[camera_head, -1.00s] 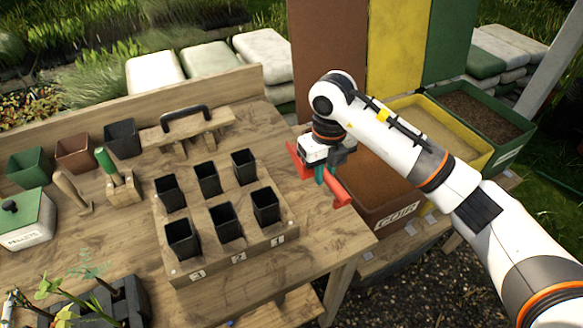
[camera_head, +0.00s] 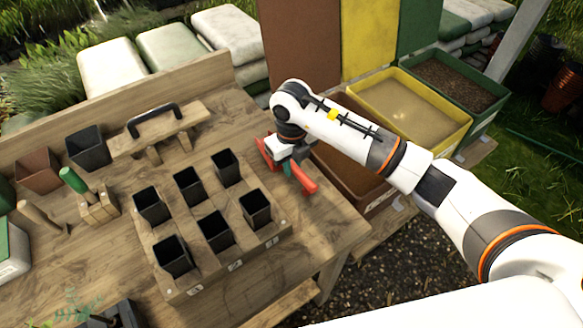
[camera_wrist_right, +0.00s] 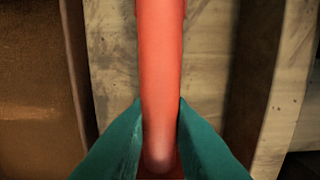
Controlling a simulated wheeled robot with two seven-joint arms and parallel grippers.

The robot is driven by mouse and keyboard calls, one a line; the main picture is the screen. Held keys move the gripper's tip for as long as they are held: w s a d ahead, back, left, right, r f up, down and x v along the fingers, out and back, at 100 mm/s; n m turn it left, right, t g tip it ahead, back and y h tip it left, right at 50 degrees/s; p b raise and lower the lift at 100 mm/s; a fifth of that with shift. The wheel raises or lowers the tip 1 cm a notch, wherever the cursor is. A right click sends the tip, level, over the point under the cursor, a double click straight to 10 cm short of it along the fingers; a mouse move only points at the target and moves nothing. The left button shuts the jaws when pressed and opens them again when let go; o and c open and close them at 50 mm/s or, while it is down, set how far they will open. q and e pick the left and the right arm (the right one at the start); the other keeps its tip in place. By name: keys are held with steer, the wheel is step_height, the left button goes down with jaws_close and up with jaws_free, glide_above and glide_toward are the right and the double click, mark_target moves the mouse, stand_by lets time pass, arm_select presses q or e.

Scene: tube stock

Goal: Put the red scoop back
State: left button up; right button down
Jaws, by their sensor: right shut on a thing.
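My right gripper (camera_head: 288,160) is shut on the red scoop (camera_head: 305,180) at the right end of the wooden bench, beside the brown coir bin. In the head view a red handle sticks out toward the lower right, and more red shows left of the gripper. In the right wrist view the red scoop handle (camera_wrist_right: 160,70) runs up the middle between the teal fingers (camera_wrist_right: 160,145). The scoop's bowl is mostly hidden by the gripper. I cannot tell whether the scoop touches the bench. My left gripper is not in view.
A wooden pot tray (camera_head: 215,262) with several black pots stands left of the gripper. A wooden stand with a black handle (camera_head: 153,118) is behind it. The coir bin (camera_head: 345,185), a yellow bin (camera_head: 462,128) and a green bin (camera_head: 496,117) are to the right.

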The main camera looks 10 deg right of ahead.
mark_target(292, 181)
step_height(292, 181, down, 2)
steer(key=shift+f+p, duration=0.25)
steer(key=shift+p, duration=0.05)
steer(key=shift+f, duration=0.35)
steer(key=c, duration=1.3)
jaws_free()
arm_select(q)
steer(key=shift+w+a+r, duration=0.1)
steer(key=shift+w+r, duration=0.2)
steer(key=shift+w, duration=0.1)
arm_select(e)
step_height(292, 181, up, 11)
steer(key=b, duration=0.3)
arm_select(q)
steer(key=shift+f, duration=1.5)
arm_select(e)
steer(key=shift+r, duration=0.7)
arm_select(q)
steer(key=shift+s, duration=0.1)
